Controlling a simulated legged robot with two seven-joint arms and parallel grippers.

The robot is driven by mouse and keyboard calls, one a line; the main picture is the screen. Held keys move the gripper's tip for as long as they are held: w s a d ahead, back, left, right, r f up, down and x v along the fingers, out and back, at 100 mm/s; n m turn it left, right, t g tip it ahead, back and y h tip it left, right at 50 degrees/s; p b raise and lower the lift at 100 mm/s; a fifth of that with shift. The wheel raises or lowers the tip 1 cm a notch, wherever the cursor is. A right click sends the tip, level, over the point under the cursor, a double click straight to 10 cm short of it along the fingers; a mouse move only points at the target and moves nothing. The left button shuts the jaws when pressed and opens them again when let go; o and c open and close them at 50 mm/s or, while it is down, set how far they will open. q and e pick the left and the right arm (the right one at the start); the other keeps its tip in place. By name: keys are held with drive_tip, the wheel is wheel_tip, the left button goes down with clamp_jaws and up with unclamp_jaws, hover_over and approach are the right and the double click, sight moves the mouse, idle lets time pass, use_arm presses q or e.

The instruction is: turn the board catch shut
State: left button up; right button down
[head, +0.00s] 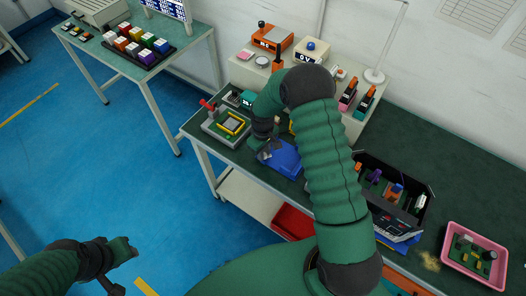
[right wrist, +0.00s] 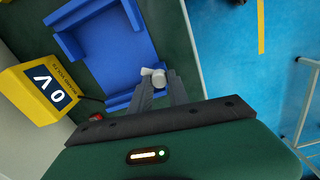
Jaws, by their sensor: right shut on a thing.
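A blue fixture (head: 284,160) lies on the dark green bench top below my right arm in the head view. It also fills the upper middle of the right wrist view (right wrist: 111,50), with raised blue walls around a flat bed. A small pale grey knob-like piece, which looks like the board catch (right wrist: 154,76), is at the fixture's edge. My right gripper (right wrist: 158,84) is shut on this catch; its fingertips hide part of it. In the head view the right gripper (head: 264,153) is small at the fixture's left end. My left gripper (head: 119,262) is far from the bench, its jaws unclear.
A yellow box reading 0 V (right wrist: 45,90) stands beside the fixture. A grey fixture with a red lever (head: 227,123) is to its left. A black bin of parts (head: 428,205) and a pink tray (head: 475,258) are to the right.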

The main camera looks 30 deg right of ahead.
sight(266, 155)
drive_tip(key=n, duration=0.3)
drive_tip(key=shift+s+d+n, duration=0.1)
drive_tip(key=shift+s+n, duration=0.2)
drive_tip(key=shift+d+n+p, duration=0.1)
drive_tip(key=shift+n+p, duration=0.35)
drive_tip(key=shift+n, duration=1.25)
drive_tip(key=c, duration=1.5)
unclamp_jaws()
drive_tip(key=shift+o, duration=1.1)
drive_tip(key=shift+r, duration=0.1)
drive_tip(key=shift+d, duration=0.1)
drive_tip(key=shift+w, duration=0.1)
drive_tip(key=r, duration=0.8)
drive_tip(key=r+b, duration=0.1)
drive_tip(key=r, duration=0.7)
drive_tip(key=shift+s+r, duration=0.2)
drive_tip(key=shift+r, duration=0.15)
